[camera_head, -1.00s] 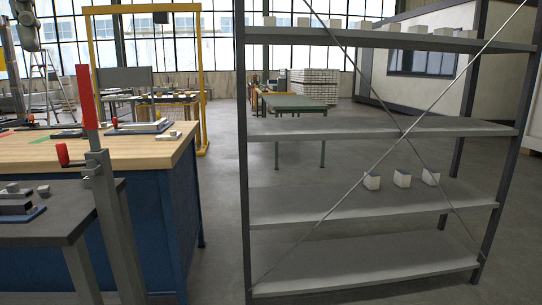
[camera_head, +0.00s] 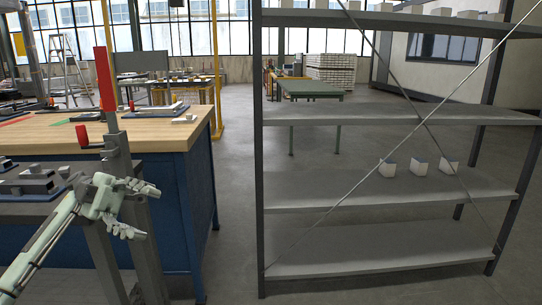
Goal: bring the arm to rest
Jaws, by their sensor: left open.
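My left gripper (camera_head: 147,209) is at the lower left of the head view, at the end of my pale green arm that comes in from the left. Its two fingers are spread apart and nothing is between them. My right gripper is not in the picture.
A tall grey shelf (camera_head: 360,201) with crossed braces fills the right side, with small white boxes (camera_head: 418,167) on one level. A wood-topped blue workbench (camera_head: 150,134) stands behind the clamp. Bare floor (camera_head: 232,240) lies between bench and shelf.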

